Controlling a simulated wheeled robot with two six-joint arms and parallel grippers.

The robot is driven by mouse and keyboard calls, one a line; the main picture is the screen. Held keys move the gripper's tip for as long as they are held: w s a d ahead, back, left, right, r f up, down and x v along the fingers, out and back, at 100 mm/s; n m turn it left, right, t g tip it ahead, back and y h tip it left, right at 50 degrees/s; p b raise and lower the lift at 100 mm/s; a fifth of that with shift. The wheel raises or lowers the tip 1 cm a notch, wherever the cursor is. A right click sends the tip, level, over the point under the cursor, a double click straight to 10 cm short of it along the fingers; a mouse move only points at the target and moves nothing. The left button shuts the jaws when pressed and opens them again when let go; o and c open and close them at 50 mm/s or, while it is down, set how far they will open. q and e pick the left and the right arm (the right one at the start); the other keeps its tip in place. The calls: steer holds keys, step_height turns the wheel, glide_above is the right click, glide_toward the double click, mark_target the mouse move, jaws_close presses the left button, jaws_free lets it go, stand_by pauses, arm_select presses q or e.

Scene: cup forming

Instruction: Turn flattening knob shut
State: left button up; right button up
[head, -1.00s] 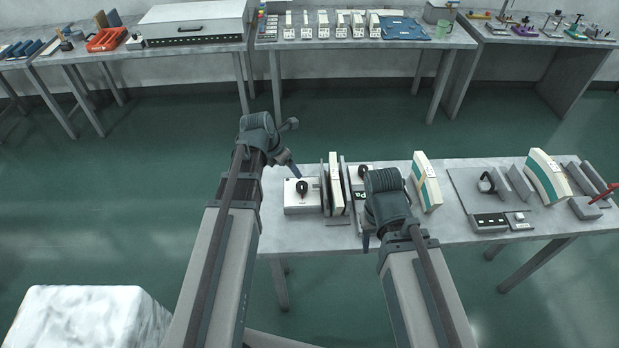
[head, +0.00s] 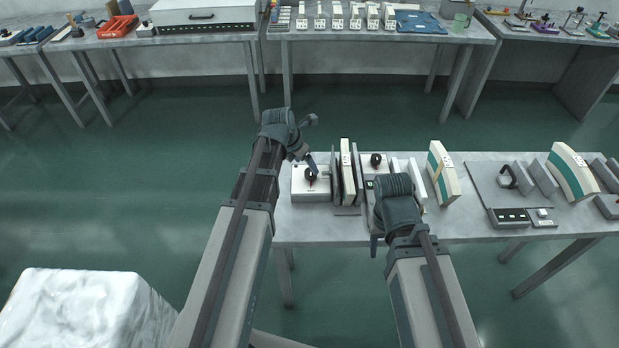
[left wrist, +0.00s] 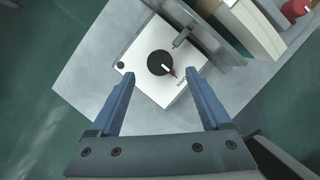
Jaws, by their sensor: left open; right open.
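The flattening knob (left wrist: 160,63) is a round black dial with a white and red pointer on a white box (left wrist: 135,57). In the head view the knob (head: 310,175) sits on the white box (head: 303,190) at the table's left end. My left gripper (left wrist: 158,80) is open, with its blue fingers on either side of the knob and apart from it in the picture. In the head view my left gripper (head: 309,160) is close above the knob. My right gripper (head: 374,243) is open at the table's front edge; its fingers are mostly hidden by its own wrist.
Upright grey plates and a cream block (head: 346,172) stand right beside the white box. A second black knob (head: 376,160) is behind my right arm. Teal-striped blocks (head: 443,173) stand farther right. The table's (head: 320,232) front left is bare.

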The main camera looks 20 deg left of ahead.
mark_target(309, 172)
arm_select(q)
steer(key=b+x, duration=0.4)
steer(key=x, duration=0.1)
steer(key=shift+w+f, duration=0.1)
steer(key=shift+f, duration=0.1)
steer(key=shift+r, duration=0.1)
jaws_close()
